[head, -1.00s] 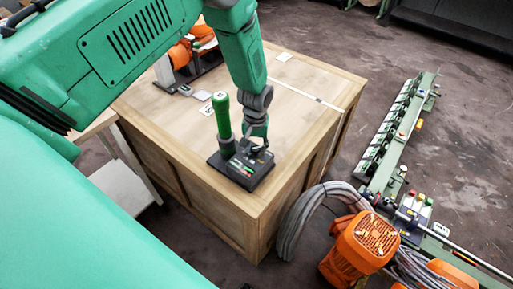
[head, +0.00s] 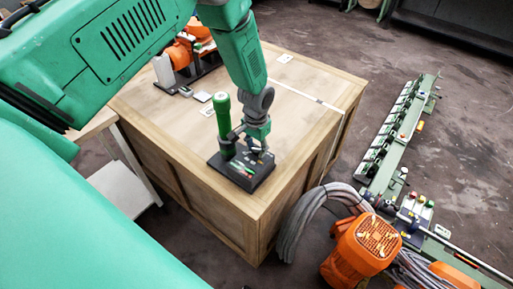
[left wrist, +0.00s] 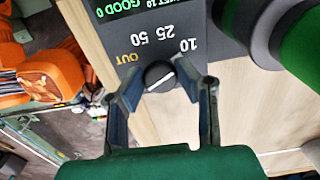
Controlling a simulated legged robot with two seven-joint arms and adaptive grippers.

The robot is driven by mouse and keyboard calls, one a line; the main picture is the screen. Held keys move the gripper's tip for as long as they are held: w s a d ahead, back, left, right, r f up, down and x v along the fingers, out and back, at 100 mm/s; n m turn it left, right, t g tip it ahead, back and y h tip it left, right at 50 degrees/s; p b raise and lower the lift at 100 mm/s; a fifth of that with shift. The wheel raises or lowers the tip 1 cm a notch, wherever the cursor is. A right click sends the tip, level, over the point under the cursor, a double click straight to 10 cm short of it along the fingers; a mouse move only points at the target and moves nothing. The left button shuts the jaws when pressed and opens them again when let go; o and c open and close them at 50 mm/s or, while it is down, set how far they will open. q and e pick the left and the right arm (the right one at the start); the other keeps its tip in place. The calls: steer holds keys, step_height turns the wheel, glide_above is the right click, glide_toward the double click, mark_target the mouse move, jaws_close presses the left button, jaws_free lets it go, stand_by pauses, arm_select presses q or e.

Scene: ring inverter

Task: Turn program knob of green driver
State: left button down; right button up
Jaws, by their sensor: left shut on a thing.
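The green driver (head: 223,115) stands upright on a black box (head: 234,177) near the front corner of a wooden crate. The box's panel has green lettering and numbers, which read upside down in the left wrist view. The program knob (left wrist: 159,76) is round and dark with a pale pointer line, beside the marks OUT, 10, 25 and 50. My left gripper (head: 256,150) is at the box, right of the driver. In the left wrist view its fingers (left wrist: 160,82) are shut on the knob, one on each side. The knob is hardly visible in the head view. My right gripper is out of view.
The wooden crate top (head: 300,120) is mostly clear. Small flat items (head: 207,110) and an orange device (head: 187,50) sit towards its back left.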

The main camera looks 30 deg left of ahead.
mark_target(257, 148)
arm_select(q)
steer(key=shift+w+r, duration=0.2)
steer(key=shift+w, duration=0.15)
steer(key=c, duration=1.2)
jaws_free()
steer(key=shift+s+f, duration=0.1)
steer(key=shift+s, duration=0.05)
step_height(257, 148, up, 12)
steer(key=shift+f, duration=0.1)
